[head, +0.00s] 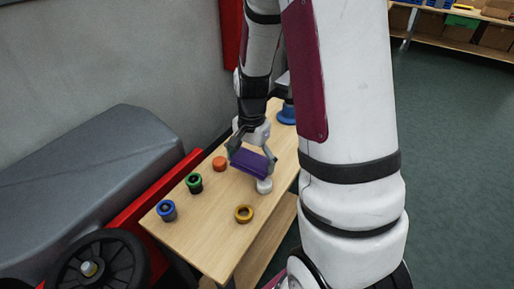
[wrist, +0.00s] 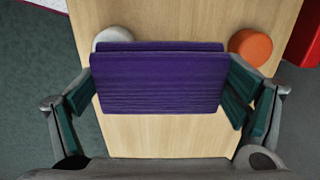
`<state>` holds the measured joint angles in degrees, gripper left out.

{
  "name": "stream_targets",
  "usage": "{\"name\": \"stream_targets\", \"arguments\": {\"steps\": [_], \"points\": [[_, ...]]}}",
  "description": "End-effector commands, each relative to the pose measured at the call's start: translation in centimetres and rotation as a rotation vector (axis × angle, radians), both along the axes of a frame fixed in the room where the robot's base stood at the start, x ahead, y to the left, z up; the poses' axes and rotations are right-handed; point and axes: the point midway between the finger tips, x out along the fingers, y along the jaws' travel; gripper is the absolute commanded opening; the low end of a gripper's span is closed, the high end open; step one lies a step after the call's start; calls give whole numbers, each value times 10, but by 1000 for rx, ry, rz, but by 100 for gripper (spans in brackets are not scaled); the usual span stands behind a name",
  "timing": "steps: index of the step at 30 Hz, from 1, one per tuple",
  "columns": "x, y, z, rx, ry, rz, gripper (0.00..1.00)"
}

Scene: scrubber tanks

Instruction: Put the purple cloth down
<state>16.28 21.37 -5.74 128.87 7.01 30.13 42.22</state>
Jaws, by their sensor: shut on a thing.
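The purple cloth (head: 248,163) is a folded, flat block held between the fingers of my gripper (head: 250,155). In the wrist view the purple cloth (wrist: 160,78) spans the gap between the two green-padded fingers of my gripper (wrist: 160,88), which is shut on it. The cloth is over the wooden bench top (head: 205,240). I cannot tell whether its underside touches the wood. It partly covers a white round piece (wrist: 113,37) in the wrist view.
The white piece (head: 264,186) is close beside the cloth. A blue object (head: 287,114) is at the far end. The near middle is clear.

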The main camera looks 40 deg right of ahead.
Motion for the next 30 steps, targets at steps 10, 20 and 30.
{"name": "stream_targets", "arguments": {"steps": [10,20,30], "points": [[50,-62,-8,-1,-1,-3,56],[66,-82,-10,0,0,0,56],[67,-82,-46,0,0,0,56]]}}
